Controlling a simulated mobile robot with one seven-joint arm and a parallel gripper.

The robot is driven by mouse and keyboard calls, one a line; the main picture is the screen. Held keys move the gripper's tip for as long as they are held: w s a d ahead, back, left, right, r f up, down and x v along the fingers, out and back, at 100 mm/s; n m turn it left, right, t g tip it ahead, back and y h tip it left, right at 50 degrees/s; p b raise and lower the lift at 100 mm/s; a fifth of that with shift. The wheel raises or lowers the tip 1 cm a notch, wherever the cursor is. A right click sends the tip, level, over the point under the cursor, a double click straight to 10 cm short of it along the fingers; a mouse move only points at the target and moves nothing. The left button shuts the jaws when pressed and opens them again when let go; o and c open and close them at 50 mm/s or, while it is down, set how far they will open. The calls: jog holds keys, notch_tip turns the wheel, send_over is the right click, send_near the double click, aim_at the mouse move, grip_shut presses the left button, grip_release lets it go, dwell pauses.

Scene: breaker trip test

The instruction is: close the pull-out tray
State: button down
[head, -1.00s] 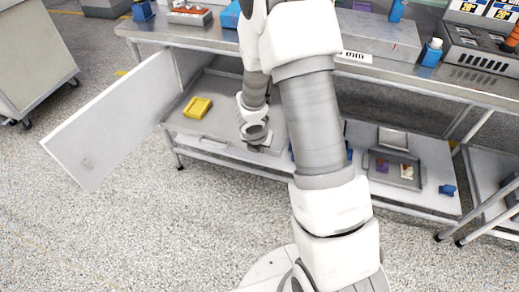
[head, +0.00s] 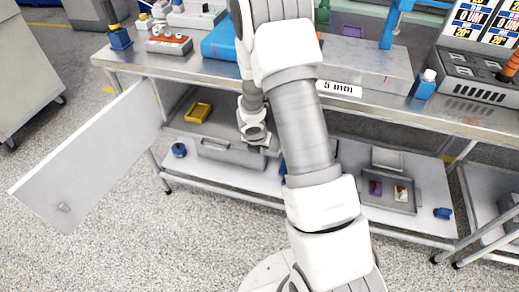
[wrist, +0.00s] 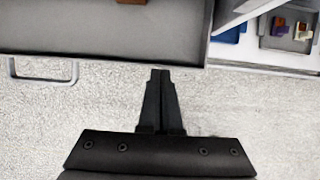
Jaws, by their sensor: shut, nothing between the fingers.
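The grey pull-out tray (head: 238,155) sits under the bench's left part in the head view, still partly out, with a yellow block (head: 197,112) inside. Its front face and handle show there. The wrist view shows the tray's floor (wrist: 90,35) at the top and its bar handle (wrist: 43,78) at the left. My gripper (wrist: 160,72) is shut and empty, its tips just outside the tray's front edge and right of the handle. I cannot tell whether they touch it. My arm hides part of the tray in the head view.
A white door panel (head: 90,155) stands open at the left. The workbench top (head: 400,112) overhangs the tray. A lower shelf (head: 420,215) holds a small grey tray (head: 388,192) at the right. A blue round item (head: 179,150) lies left of the pull-out tray. The front floor is clear.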

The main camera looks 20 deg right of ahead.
jog(key=shift+w+d, duration=0.55)
jog(key=shift+w, duration=0.2)
jog(key=shift+a, duration=0.1)
